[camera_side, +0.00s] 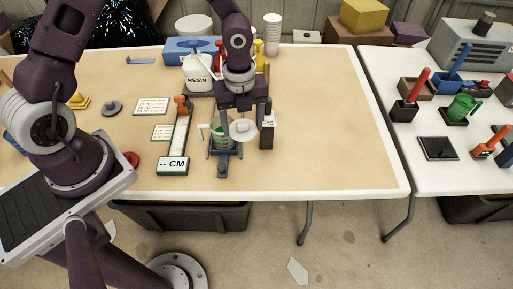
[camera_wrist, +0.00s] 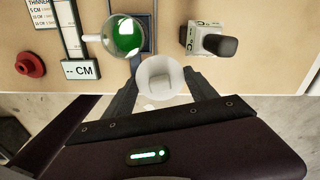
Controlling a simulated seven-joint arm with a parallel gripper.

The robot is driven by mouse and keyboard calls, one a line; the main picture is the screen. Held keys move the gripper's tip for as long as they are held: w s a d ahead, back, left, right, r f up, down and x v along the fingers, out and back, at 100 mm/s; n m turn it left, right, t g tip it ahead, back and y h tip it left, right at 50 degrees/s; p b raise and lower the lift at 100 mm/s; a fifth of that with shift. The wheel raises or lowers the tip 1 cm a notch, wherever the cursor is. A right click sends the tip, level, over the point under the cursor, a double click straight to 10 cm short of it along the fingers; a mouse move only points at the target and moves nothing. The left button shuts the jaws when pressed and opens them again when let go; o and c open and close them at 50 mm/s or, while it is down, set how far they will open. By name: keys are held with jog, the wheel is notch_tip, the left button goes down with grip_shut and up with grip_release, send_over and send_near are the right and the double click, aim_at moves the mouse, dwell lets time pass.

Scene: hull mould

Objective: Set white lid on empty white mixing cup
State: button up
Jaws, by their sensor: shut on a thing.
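My gripper (camera_side: 242,117) is shut on a round white lid (camera_side: 243,130), held above the table. In the wrist view the lid (camera_wrist: 160,77) sits between the fingertips, with a small pale raised block in its middle. Beside it, to the left, a pale cup-like vessel (camera_side: 220,141) stands in a dark blue-grey frame (camera_side: 223,168). In the wrist view this vessel (camera_wrist: 100,37) shows green inside a clear or whitish rim, up and left of the lid. I cannot tell whether this vessel is the white mixing cup.
A dark-and-white device marked °C (camera_side: 267,132) stands close right of my gripper. A ruler with a CM display (camera_side: 172,166) lies to the left. A RESIN jug (camera_side: 198,75) and a stack of white cups (camera_side: 272,32) stand behind. The table's right part is clear.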

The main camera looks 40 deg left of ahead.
jog(key=a+r+n, duration=0.3)
jog(key=a, duration=0.5)
jog(key=shift+s+a+f, duration=0.1)
jog(key=shift+f, duration=1.25)
jog(key=shift+s+f, duration=0.1)
jog(key=shift+f, duration=1.2)
jog(key=shift+f, duration=0.15)
jog(key=shift+f, duration=0.15)
jog(key=shift+f, duration=0.1)
jog(key=o, duration=1.6)
jog(key=shift+r, duration=3.5)
